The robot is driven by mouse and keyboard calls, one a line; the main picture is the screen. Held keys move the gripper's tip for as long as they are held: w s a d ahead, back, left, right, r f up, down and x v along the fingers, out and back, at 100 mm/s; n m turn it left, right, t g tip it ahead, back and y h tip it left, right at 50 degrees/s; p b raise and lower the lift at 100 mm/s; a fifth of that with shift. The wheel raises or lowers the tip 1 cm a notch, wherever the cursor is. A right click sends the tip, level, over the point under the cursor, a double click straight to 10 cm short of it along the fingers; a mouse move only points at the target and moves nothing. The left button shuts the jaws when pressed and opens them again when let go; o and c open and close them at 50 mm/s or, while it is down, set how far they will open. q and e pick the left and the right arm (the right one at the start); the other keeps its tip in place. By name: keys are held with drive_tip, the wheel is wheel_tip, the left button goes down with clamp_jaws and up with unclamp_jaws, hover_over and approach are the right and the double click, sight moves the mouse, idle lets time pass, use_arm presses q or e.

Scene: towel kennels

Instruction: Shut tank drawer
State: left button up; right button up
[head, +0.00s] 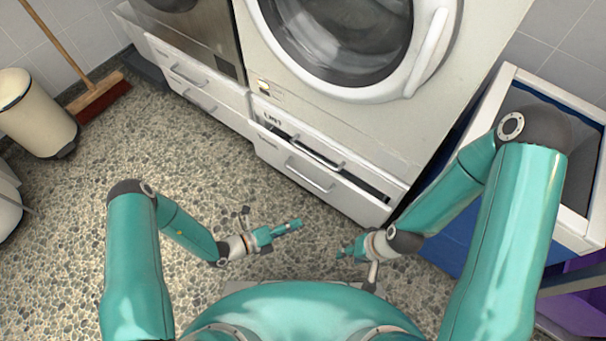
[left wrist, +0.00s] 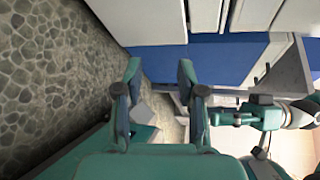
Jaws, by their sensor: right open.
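A white drawer (head: 325,185) with a bar handle is in the base under the large white front-loading machine, in the head view. It stands out a little, with a dark gap behind its top edge. A second bar handle shows just above its own handle. My left gripper (head: 290,227) is near the floor in front of the drawer, apart from it. In the left wrist view its two fingers (left wrist: 159,68) are spread with nothing held between them. My right gripper (head: 345,251) is open and empty, low in front of the drawer's right end, also apart from it.
A closed white drawer unit (head: 200,95) is to the left. A white-rimmed bin with blue sides (head: 497,85) is at right, partly behind my right arm. A cream bin (head: 35,115) and a broom (head: 98,95) are at far left. The pebbled floor (head: 150,150) between is clear.

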use_arm(q)
drive_tip(key=w+a+f+n+t+y, duration=0.2)
drive_tip(key=w+a+n+t+y, duration=0.25)
drive_tip(key=w+a+n, duration=0.2)
drive_tip(key=t+b, duration=0.1)
drive_tip(key=b, duration=0.4)
approach(304, 176)
drive_tip(key=shift+n+h, duration=0.25)
drive_tip(key=shift+n, duration=0.2)
drive_tip(key=x, duration=0.7)
drive_tip(key=f+x, duration=0.1)
drive_tip(key=x, duration=0.2)
drive_tip(key=shift+w, duration=0.15)
drive_tip(key=shift+a, duration=0.1)
clamp_jaws()
